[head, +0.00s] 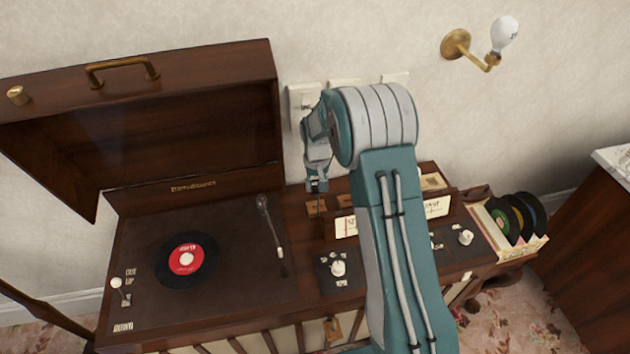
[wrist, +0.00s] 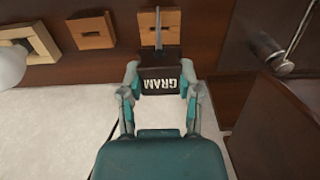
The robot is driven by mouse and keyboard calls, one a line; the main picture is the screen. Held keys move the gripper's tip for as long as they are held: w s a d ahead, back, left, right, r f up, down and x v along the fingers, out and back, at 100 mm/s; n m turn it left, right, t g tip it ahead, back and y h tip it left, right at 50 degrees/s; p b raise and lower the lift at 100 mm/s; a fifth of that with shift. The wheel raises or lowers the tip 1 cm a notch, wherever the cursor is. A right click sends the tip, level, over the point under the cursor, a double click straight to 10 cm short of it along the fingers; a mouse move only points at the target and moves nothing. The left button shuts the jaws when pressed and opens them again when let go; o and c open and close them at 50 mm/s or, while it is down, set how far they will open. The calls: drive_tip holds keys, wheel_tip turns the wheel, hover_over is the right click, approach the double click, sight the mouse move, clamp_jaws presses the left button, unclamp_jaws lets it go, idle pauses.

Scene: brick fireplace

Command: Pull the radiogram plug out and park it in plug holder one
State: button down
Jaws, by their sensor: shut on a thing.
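My gripper (wrist: 160,85) is shut on a black plug (wrist: 160,80) marked GRAM, which reads upside down in the wrist view. A grey cord runs from its far end across a wooden holder block (wrist: 147,40). In the head view my gripper (head: 317,184) is over the back of the radiogram (head: 215,290), clear of the wall sockets. The plug is too small there to make out. A second wooden block (wrist: 92,31) and a paler one (wrist: 30,40) stand to the left. I cannot read which is holder one, nor tell whether the plug touches a block.
White wall sockets (head: 303,97) are behind my arm. The raised lid (head: 200,120) stands close left of my gripper. The tonearm (head: 264,205) and a red-labelled record (head: 187,258) are on the deck. Records in a rack (head: 512,220) and a brass wall lamp (head: 456,44) are right.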

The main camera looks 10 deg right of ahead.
idle(0.3)
hover_over(317, 208)
drive_tip(key=shift+w+f, duration=0.15)
drive_tip(key=shift+f, duration=1.05)
drive_tip(key=shift+w+f, duration=0.15)
drive_tip(key=shift+f, duration=1.05)
drive_tip(key=shift+s+f, duration=0.1)
drive_tip(key=shift+f, duration=1.25)
drive_tip(key=shift+c, duration=1.1)
unclamp_jaws()
wheel_tip(317, 208, up, 12)
drive_tip(key=shift+f, duration=0.1)
